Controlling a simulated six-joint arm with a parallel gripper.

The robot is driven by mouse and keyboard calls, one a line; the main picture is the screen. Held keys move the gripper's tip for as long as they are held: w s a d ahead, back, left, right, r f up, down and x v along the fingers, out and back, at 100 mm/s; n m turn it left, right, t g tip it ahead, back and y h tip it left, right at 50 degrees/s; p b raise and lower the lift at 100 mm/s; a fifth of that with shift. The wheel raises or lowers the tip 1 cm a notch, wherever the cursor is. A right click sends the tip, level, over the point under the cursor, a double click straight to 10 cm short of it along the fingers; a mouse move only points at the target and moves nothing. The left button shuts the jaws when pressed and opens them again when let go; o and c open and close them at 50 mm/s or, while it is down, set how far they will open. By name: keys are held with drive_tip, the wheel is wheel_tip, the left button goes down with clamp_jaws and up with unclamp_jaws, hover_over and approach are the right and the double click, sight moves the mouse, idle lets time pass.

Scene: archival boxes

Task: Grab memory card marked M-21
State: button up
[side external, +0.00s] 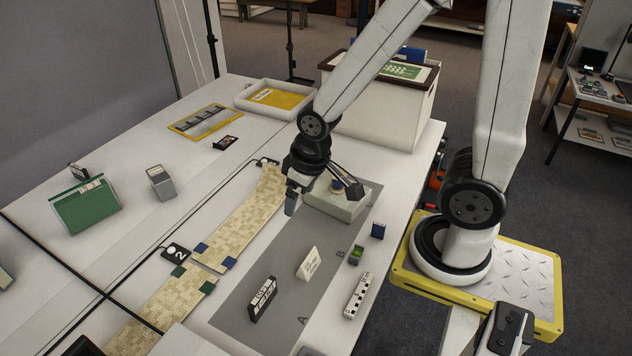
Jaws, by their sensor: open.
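My gripper (322,203) is open, with its fingers spread wide and nothing seen between them. It hangs over the far part of the grey mat (235,318), in front of or above a pale box with a blue knob (345,210). No marking M-21 can be read in this view. Small card-like items stand near the mat: a dark blue piece (378,231), a green-topped grey piece (356,255) and a black block with a white label (262,300). I cannot tell which, if any, is the memory card. All are apart from my gripper, nearer the camera.
A patterned strip (238,226) runs along the mat's left.

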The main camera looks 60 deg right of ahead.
drive_tip(key=s+d+f+n+g+h, duration=0.5)
drive_tip(key=s+f+g, duration=0.25)
drive_tip(key=f, duration=0.25)
drive_tip(key=n+t+h, duration=0.6)
drive_tip(key=n+h, duration=0.2)
drive_tip(key=n, duration=0.6)
approach(379, 226)
drive_tip(key=shift+w+d+f, duration=0.15)
drive_tip(key=shift+w+f, duration=0.05)
drive_tip(key=shift+f, duration=0.05)
drive_tip(key=shift+d+m+g, duration=0.15)
drive_tip(key=shift+m+g, duration=0.15)
drive_tip(key=shift+g, duration=0.05)
drive_tip(key=shift+x, duration=1.2)
drive_tip(key=shift+d, duration=0.15)
drive_tip(key=shift+x, duration=2.5)
